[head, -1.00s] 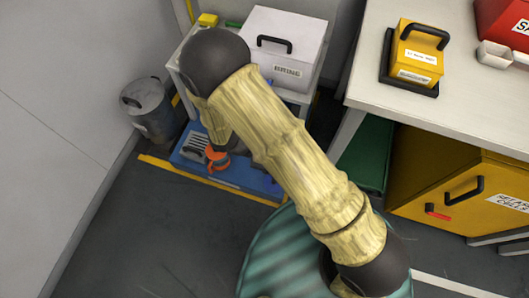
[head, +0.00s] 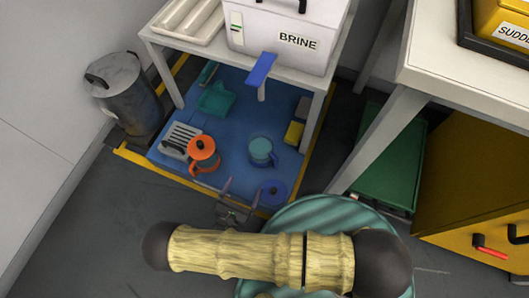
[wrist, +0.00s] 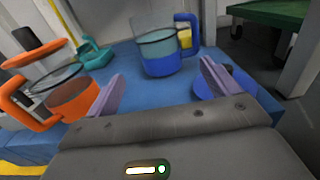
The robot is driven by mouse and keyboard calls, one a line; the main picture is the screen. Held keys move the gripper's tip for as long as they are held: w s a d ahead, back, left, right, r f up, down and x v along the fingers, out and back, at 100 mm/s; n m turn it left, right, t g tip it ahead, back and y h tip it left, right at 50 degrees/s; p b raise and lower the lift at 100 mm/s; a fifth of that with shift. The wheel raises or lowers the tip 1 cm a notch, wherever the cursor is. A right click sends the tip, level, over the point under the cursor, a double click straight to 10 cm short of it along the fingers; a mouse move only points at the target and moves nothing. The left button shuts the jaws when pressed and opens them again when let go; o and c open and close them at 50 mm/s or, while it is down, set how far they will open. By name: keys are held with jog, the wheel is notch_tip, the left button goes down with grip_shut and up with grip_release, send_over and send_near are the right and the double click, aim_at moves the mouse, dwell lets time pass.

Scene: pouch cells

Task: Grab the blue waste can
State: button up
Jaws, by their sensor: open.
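The blue waste can (head: 262,152) stands upright on the blue mat under the brine table. In the wrist view the can (wrist: 163,55) has a teal upper part, a blue lower part and a blue handle on its right. Its top looks open. My gripper (head: 242,190) is low at the mat's front edge, just in front of the can. In the wrist view my gripper's (wrist: 161,70) two fingers are apart and empty, pointing toward the can, which is centred beyond them and not touched.
A round blue lid-like piece (head: 272,193) lies by the right finger. Table legs (head: 313,120) rise on the right. A grey bin (head: 125,90) stands far left.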

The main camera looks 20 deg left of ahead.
aim_at(257, 160)
jog(key=shift+a, duration=0.1)
jog(key=shift+w, duration=0.3)
jog(key=w, duration=0.7)
jog(key=w+d, duration=0.1)
jog(key=w, duration=0.3)
jog(key=shift+w+d+b, duration=0.1)
jog(key=shift+w+b, duration=0.1)
jog(key=shift+b, duration=0.1)
jog(key=w+b, duration=0.1)
jog(key=w, duration=0.4)
jog(key=shift+w+r+b, duration=0.15)
jog(key=shift+w+b, duration=0.05)
jog(key=shift+b, duration=0.1)
jog(key=shift+c, duration=0.2)
